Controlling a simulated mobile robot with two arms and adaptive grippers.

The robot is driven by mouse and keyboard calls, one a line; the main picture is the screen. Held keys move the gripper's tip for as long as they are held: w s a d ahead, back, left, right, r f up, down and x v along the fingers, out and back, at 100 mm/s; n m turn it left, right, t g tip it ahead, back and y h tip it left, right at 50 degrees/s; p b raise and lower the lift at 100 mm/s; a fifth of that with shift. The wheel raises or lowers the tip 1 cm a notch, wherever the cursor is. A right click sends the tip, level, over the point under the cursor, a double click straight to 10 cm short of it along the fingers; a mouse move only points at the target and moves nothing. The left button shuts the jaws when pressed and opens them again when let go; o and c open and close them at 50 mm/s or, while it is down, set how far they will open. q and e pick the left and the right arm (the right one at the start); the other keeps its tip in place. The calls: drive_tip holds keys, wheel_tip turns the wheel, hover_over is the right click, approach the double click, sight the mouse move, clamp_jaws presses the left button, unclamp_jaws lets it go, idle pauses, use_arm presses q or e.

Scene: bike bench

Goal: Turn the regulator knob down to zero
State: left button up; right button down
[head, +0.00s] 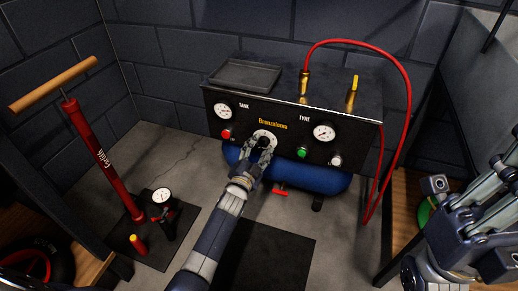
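The regulator knob (264,141) is a dark knob on a pale round dial, in the middle of the compressor's black front panel (357,146). My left gripper (262,145) is at the knob, with its fingers around or against its lower part. The fingers partly cover the knob and dial, so its setting cannot be read. I cannot tell whether the fingers grip it. The TANK gauge (223,111) is left of the knob and the TYRE gauge (324,132) is right of it. My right gripper (500,215) is at the right edge, away from the panel, its fingertips partly out of frame.
A red button (226,134) and a green button (302,153) flank the knob. A red hose (408,90) loops from a brass fitting down the right side. A blue tank (312,176) lies below the panel. A red floor pump (97,150) stands at left.

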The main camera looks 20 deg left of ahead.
use_arm(q)
drive_tip(key=s, duration=1.2)
drive_tip(key=shift+a, duration=0.15)
drive_tip(key=shift+r, duration=0.1)
idle(0.3)
